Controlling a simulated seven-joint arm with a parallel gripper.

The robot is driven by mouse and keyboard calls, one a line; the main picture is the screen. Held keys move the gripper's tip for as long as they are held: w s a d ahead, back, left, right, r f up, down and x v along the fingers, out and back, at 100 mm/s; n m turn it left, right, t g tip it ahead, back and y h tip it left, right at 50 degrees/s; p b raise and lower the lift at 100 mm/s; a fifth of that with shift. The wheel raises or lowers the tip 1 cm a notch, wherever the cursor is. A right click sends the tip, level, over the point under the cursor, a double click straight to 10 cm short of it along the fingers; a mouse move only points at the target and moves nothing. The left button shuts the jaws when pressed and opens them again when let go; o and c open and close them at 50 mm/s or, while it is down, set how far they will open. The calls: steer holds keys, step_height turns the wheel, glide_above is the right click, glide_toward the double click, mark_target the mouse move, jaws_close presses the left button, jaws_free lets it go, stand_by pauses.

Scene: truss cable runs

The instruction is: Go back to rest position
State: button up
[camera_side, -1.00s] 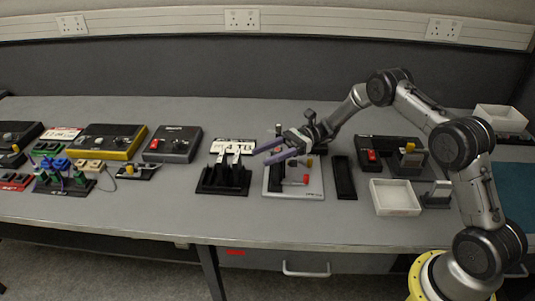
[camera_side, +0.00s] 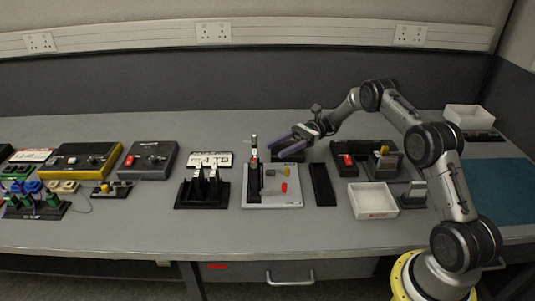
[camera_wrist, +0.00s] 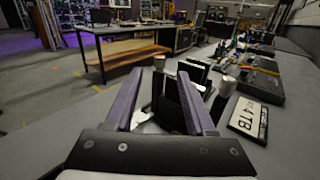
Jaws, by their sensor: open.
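My gripper (camera_side: 275,150) is in the side view, above the back edge of a light grey board (camera_side: 272,201). Its two purple fingers point left, apart, with nothing seen between them there. In the wrist view my gripper (camera_wrist: 159,75) has its fingers spread. A tall dark post (camera_side: 254,178) with a silver top stands upright on the board's left side, apart from the fingers in the side view.
A black rack (camera_side: 201,195) with upright pieces is left of the board, with a 4TB plate (camera_side: 211,159) behind. A black strip (camera_side: 322,185), a white tray (camera_side: 373,201) and a red-switch box (camera_side: 347,160) are to the right. The table's front strip is clear.

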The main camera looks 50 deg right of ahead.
steer(key=shift+s+d, duration=0.1)
steer(key=shift+d, duration=0.45)
